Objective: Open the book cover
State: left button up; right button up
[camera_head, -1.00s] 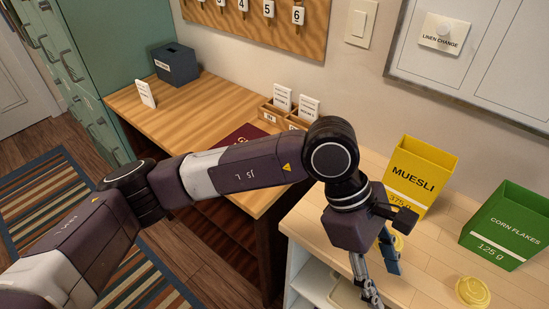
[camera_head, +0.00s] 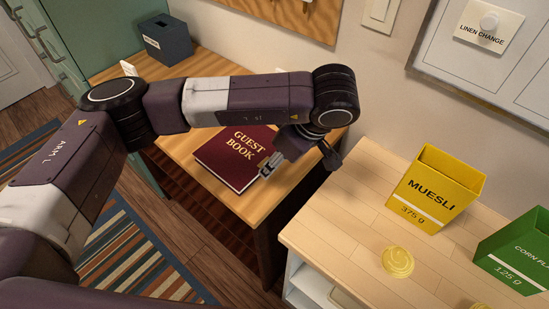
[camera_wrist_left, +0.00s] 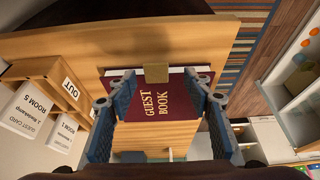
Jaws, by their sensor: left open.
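The dark red guest book (camera_head: 228,167) lies shut and flat on the wooden desk, its gold title facing up. My left arm hides part of its far side. My left gripper (camera_head: 271,165) is at the book's right edge in the head view. In the left wrist view the book (camera_wrist_left: 165,108) lies ahead between the two blue fingers of my open left gripper (camera_wrist_left: 162,92). A small tan tab (camera_wrist_left: 156,73) shows at the cover's edge there. I cannot tell whether the fingers touch the book. My right gripper is not in view.
The wooden desk (camera_head: 262,207) is clear in front of the book. A dark box (camera_head: 166,40) stands at its back. A wooden card holder (camera_wrist_left: 62,80) is left in the wrist view. A yellow muesli box (camera_head: 436,190) and green corn flakes box (camera_head: 515,250) stand on the pale counter (camera_head: 345,225).

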pick_arm(q)
jog(key=shift+w+a+f, duration=0.15)
jog(key=shift+w+f, duration=0.2)
jog(key=shift+f, duration=0.25)
jog(key=shift+w+a+f, duration=0.15)
jog(key=shift+w+f, duration=0.15)
jog(key=shift+f, duration=0.3)
jog(key=shift+w+a+f, duration=0.1)
jog(key=shift+a+f, duration=0.05)
jog(key=shift+f, duration=0.15)
jog(key=c, duration=0.9)
grip_shut()
jog(key=shift+r, duration=0.15)
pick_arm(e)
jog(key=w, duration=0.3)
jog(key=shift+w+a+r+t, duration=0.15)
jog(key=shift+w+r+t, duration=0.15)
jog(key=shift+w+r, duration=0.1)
